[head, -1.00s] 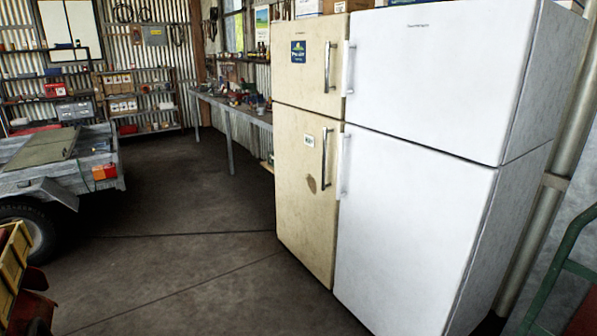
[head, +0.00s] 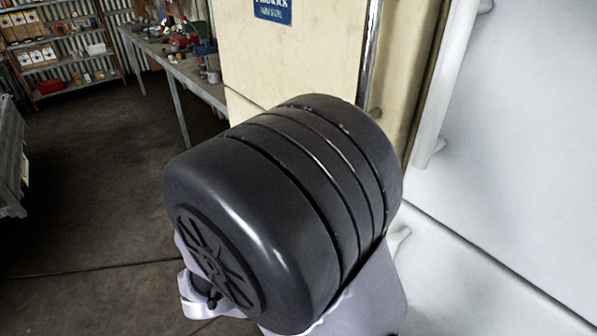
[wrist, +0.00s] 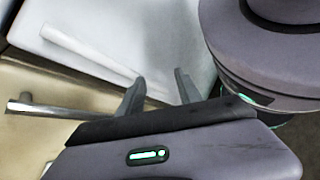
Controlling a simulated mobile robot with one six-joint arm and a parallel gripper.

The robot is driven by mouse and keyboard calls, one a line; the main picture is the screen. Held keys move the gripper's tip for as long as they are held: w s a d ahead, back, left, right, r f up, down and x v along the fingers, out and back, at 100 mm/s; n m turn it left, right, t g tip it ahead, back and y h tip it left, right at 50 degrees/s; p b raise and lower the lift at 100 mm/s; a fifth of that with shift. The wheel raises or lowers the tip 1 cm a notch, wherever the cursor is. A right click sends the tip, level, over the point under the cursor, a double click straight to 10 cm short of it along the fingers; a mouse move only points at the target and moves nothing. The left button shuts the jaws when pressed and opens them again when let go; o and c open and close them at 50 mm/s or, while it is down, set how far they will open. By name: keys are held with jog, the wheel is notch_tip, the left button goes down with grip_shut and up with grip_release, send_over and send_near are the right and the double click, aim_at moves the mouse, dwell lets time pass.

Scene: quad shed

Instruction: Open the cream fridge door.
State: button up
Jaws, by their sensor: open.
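The cream fridge (head: 305,60) stands ahead in the head view, its lower part hidden behind my arm. A chrome bar handle (head: 370,52) runs up its upper door. In the wrist view the cream front (wrist: 28,138) is at the left, with a chrome handle (wrist: 50,109) standing off it. My gripper (wrist: 160,82) is open, with two dark fingers apart and nothing between them. It is to the right of the chrome handle in that picture, in front of the white fridge; contact cannot be told. The head view hides my gripper behind the arm.
The white fridge (head: 520,130) stands close on the right, with its white handle (wrist: 88,50) near my fingers in the wrist view. A workbench (head: 170,62) and shelves (head: 65,65) are at the back left.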

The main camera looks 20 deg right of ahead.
jog(key=w+a+f+n+t+h+p, duration=0.3)
jog(key=w+a+n+t+h, duration=0.3)
jog(key=n+t, duration=0.65)
jog(key=w+d+n+b, duration=0.1)
jog(key=w+d, duration=0.4)
jog(key=d, duration=0.2)
jog(key=w+d+g+y+b, duration=0.1)
jog(key=w+d, duration=0.4)
jog(key=d, duration=0.3)
jog(key=shift+n+b, duration=0.35)
jog(key=shift+b, duration=0.05)
grip_shut()
jog(key=shift+f, duration=0.1)
